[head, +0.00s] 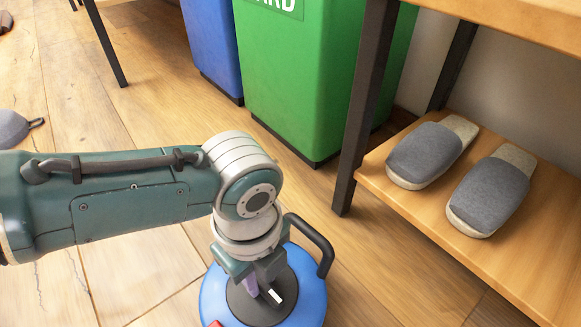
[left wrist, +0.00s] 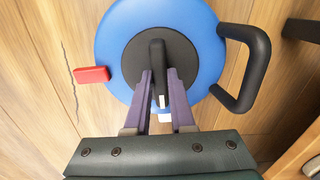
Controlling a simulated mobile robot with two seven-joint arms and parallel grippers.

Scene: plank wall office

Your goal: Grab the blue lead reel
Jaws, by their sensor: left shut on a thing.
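The blue lead reel (head: 310,290) is at the bottom middle of the head view. It is a round blue disc with a dark hub, a black side handle and a red part at its edge. It also fills the upper middle of the left wrist view (left wrist: 200,30). My left gripper (head: 262,284) comes down on the hub from above. In the left wrist view its purple fingers (left wrist: 160,88) are shut on the black grip bar across the hub. I cannot tell whether the reel touches the floor. My right gripper is not in view.
A green bin (head: 290,80) and a blue bin (head: 212,45) stand behind the reel. A wooden shelf (head: 420,215) with a dark leg and two grey slippers (head: 428,152) is on the right. A grey object (head: 12,128) lies at the left. Plank floor between is clear.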

